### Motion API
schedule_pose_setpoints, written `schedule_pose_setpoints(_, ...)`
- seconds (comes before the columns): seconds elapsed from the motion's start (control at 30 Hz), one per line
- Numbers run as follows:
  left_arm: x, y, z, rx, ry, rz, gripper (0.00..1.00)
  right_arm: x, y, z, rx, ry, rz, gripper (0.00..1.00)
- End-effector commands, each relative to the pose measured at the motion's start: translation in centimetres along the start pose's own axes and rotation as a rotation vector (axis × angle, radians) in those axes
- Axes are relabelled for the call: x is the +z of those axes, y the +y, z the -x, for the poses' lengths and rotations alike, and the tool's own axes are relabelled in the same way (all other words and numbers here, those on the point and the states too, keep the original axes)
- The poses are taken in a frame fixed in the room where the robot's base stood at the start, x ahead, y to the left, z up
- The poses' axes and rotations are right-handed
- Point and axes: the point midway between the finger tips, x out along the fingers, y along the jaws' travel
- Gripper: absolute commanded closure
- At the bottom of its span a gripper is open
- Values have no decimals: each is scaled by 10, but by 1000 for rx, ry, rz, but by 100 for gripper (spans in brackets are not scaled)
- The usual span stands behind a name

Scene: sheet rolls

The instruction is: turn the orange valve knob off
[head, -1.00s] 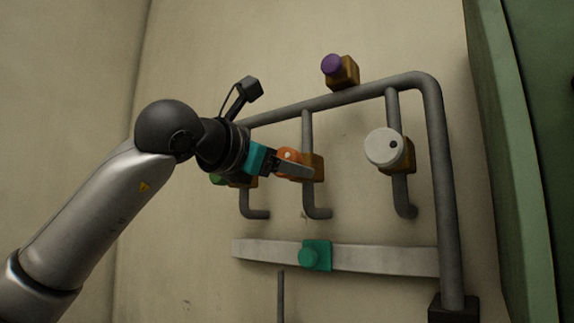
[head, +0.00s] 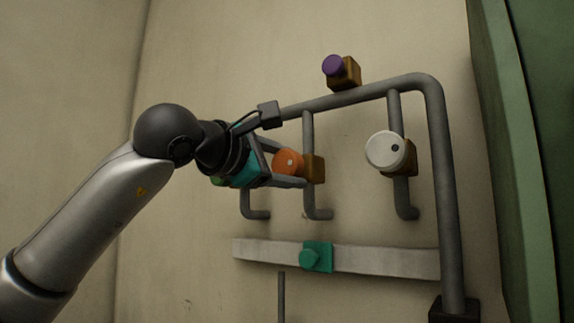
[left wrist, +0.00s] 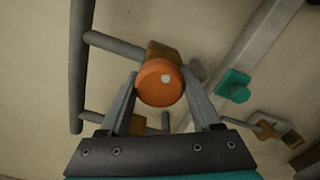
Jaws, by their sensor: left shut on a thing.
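The orange valve knob (head: 288,162) sits on a brown block on the middle branch of the grey pipework. It carries a small white dot on its face. My left gripper (head: 290,166) is at the knob, one finger above it and one below. In the left wrist view the orange knob (left wrist: 160,83) lies between the two fingers of my left gripper (left wrist: 161,84), which are shut on it. My right gripper is not in view.
A white knob (head: 384,150) is on the right branch and a purple knob (head: 332,66) on top of the pipe. A green knob (head: 310,258) sits on a pale rail (head: 385,260) below. A green panel (head: 510,150) stands at the right.

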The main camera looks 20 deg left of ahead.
Motion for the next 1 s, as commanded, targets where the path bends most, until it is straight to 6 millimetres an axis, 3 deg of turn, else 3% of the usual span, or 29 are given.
schedule_pose_setpoints(0.47,1,0,0,1,-3,-18,91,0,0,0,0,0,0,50)
schedule_pose_setpoints(0.5,1,0,0,1,-3,-18,35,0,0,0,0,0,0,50)
schedule_pose_setpoints(0.77,1,0,0,1,-2,-16,6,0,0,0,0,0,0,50)
schedule_pose_setpoints(1.0,0,0,0,0,-1,-15,6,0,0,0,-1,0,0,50)
